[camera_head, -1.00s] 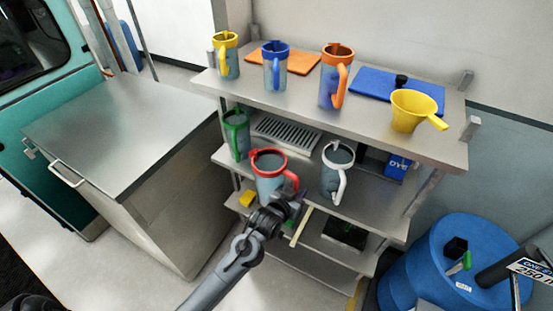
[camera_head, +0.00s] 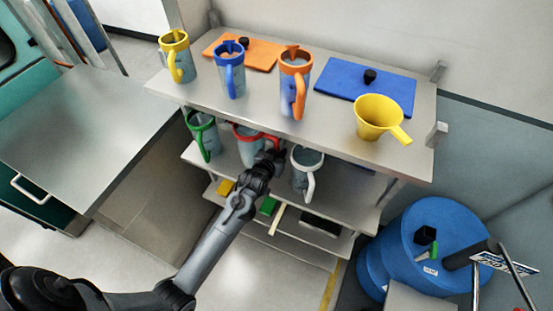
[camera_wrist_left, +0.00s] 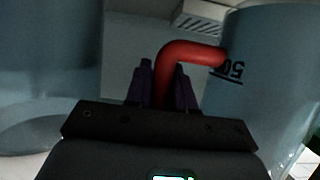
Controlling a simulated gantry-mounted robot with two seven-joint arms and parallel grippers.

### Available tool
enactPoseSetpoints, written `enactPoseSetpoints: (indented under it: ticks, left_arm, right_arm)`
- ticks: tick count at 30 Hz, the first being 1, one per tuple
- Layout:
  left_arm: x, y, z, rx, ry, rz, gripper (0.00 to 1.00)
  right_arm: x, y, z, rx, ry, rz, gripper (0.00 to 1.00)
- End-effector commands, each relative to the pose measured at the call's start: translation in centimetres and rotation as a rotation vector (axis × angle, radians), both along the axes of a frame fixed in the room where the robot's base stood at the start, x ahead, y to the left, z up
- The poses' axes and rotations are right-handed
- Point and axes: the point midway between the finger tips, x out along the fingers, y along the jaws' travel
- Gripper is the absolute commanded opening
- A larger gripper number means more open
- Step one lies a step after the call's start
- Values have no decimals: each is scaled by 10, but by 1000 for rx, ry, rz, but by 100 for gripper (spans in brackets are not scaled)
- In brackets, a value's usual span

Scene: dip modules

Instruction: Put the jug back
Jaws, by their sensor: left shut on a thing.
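The jug with the red rim and handle (camera_head: 247,148) is on or just above the middle shelf (camera_head: 275,190), between the green-handled jug (camera_head: 203,136) and the white-handled jug (camera_head: 305,170). My left gripper (camera_head: 272,157) is shut on its red handle. In the left wrist view the red handle (camera_wrist_left: 190,52) runs between the fingers (camera_wrist_left: 165,88) to the grey-blue body (camera_wrist_left: 265,75) with black marks. The jug's base is hidden behind my arm and the shelf, so I cannot tell whether it touches the shelf. My right gripper is not in view.
On the top shelf (camera_head: 330,125) stand yellow (camera_head: 179,58), blue (camera_head: 230,72) and orange (camera_head: 295,85) jugs and a yellow funnel (camera_head: 378,115). That shelf overhangs my gripper. A blue drum (camera_head: 400,255) stands at right, a steel bench (camera_head: 75,125) at left.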

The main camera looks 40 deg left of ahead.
Motion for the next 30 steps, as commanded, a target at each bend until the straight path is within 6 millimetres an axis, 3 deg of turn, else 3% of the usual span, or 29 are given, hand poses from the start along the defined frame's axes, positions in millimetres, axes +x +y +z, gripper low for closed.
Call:
enactPoseSetpoints:
  ticks: [13, 26, 27, 30]
  left_arm:
    - [0, 0, -39, 1, -2, 1, 0]
    - [0, 0, -45, 1, -3, 0, 0]
    - [0, 0, -46, 0, -1, 0, 25]
    - [0, 0, -45, 0, -2, 0, 40]
  right_arm:
    - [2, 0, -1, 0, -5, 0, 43]
    - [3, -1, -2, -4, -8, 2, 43]
    - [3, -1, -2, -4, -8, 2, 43]
    - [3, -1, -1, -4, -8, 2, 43]
